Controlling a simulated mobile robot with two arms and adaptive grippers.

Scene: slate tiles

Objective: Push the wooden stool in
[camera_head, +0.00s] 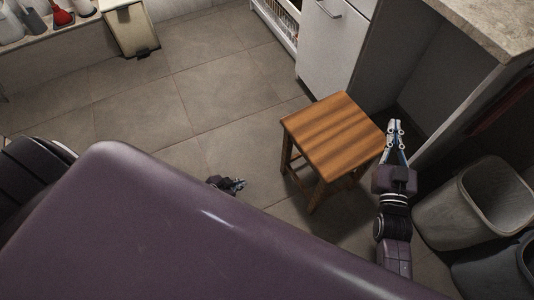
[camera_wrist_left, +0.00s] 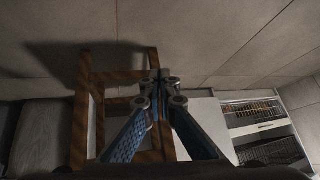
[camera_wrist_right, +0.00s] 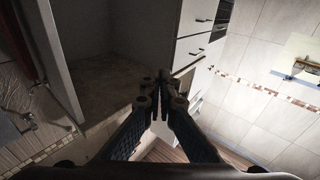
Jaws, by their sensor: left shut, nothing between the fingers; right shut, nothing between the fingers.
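The wooden stool (camera_head: 335,132) stands upright on the tiles in the head view, with a square, striped seat. It is in front of the white cabinet, left of the open space under the counter. My right gripper (camera_head: 395,128) is shut and empty, close by the seat's right corner; I cannot tell if they touch. My left gripper (camera_head: 239,184) is shut and empty, low and left of the stool, partly hidden by my purple body. The left wrist view shows the stool's legs and rails (camera_wrist_left: 82,115) behind the shut left fingers (camera_wrist_left: 160,80). The right wrist view shows the right fingers (camera_wrist_right: 160,82) shut.
The stone-topped counter (camera_head: 490,22) has an open recess (camera_head: 410,75) below it. A grey bin (camera_head: 470,210) stands right of my right arm. A white cabinet (camera_head: 332,45) stands behind the stool. A cream pedal bin (camera_head: 130,28) is far left. The floor left of the stool is clear.

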